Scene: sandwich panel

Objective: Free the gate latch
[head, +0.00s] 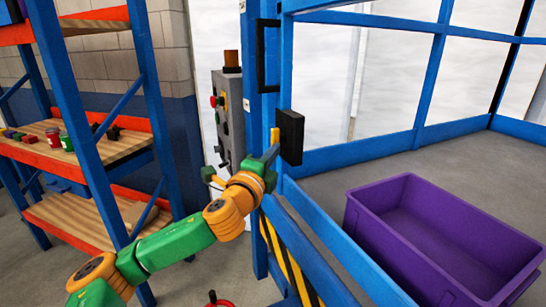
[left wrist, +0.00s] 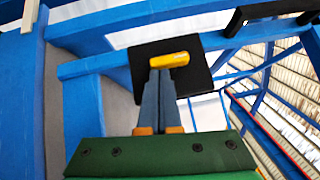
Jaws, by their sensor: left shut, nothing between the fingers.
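The gate latch is a black plate (head: 291,135) with a small yellow handle (head: 275,134), mounted by the blue gate post. In the left wrist view the yellow handle (left wrist: 169,60) lies roughly level in front of the black plate (left wrist: 196,72). My left gripper (head: 270,157) is shut and empty, its fingers pointing at the latch. In the left wrist view its fingertips (left wrist: 160,78) sit just below the handle and overlap it in the picture; I cannot tell whether they touch. My right gripper is not in view.
A grey control box (head: 228,118) with buttons stands left of the post. A black pull handle (head: 262,55) is above the latch. A blue and orange shelf (head: 95,150) stands at left. A purple crate (head: 380,200) sits on the floor beyond the striped blue gate rail.

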